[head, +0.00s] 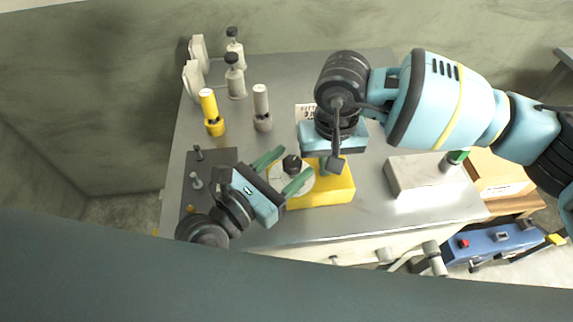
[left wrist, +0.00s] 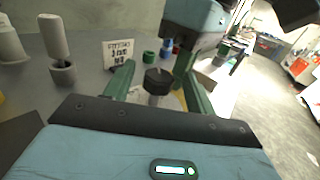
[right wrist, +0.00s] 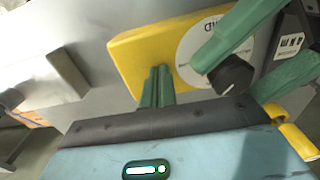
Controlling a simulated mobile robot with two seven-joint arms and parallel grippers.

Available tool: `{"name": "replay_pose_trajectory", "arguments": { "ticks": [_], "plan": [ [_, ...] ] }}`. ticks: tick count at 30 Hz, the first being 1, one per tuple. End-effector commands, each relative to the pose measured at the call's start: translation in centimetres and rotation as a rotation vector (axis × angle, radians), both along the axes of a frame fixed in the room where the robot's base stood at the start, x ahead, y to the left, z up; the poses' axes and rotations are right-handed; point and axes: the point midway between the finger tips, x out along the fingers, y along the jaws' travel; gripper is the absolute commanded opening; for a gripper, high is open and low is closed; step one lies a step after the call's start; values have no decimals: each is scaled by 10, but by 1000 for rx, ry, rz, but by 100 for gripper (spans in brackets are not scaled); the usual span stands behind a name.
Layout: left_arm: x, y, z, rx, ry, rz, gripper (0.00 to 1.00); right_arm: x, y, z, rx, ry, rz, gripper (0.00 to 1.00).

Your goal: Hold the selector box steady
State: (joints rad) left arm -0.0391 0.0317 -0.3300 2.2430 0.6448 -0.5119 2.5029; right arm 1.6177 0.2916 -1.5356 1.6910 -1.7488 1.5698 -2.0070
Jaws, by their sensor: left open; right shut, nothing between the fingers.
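The selector box (head: 340,188) is a yellow block on the metal bench, with a white dial face and a black knob (head: 292,163). My left gripper (head: 284,172) is open, its green fingers on either side of the knob. In the left wrist view the knob (left wrist: 158,78) stands between those fingers, apart from both as far as I can see. My right gripper (head: 331,166) is shut and empty over the box's right part. In the right wrist view its closed fingertips (right wrist: 158,72) overlap the yellow box (right wrist: 132,52); I cannot tell whether they touch it.
A yellow cylinder (head: 211,112) and a grey one (head: 261,107) stand behind on the left, with grey clamps beyond. A dark plate (head: 214,163) with bolts lies left. A printed card (left wrist: 118,52) stands behind the box. A pale block (head: 425,175) lies right.

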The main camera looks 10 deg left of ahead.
Motion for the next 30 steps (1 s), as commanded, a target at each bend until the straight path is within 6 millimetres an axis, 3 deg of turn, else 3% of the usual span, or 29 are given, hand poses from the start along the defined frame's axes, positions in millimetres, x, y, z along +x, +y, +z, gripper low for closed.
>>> {"name": "replay_pose_trajectory", "arguments": {
  "ticks": [1,11,24,30],
  "plan": [
    [0,0,-4,0,6,1,55,-1,-2,-9,-8,11,-3,0],
    [-9,7,-5,2,7,2,55,-1,-3,-9,-9,12,-3,0],
    [-73,52,-4,4,7,-1,55,-2,-3,-9,-11,13,-3,0],
    [-92,65,-3,3,3,-1,55,-2,-3,-9,-11,13,-3,0]
  ]
}}
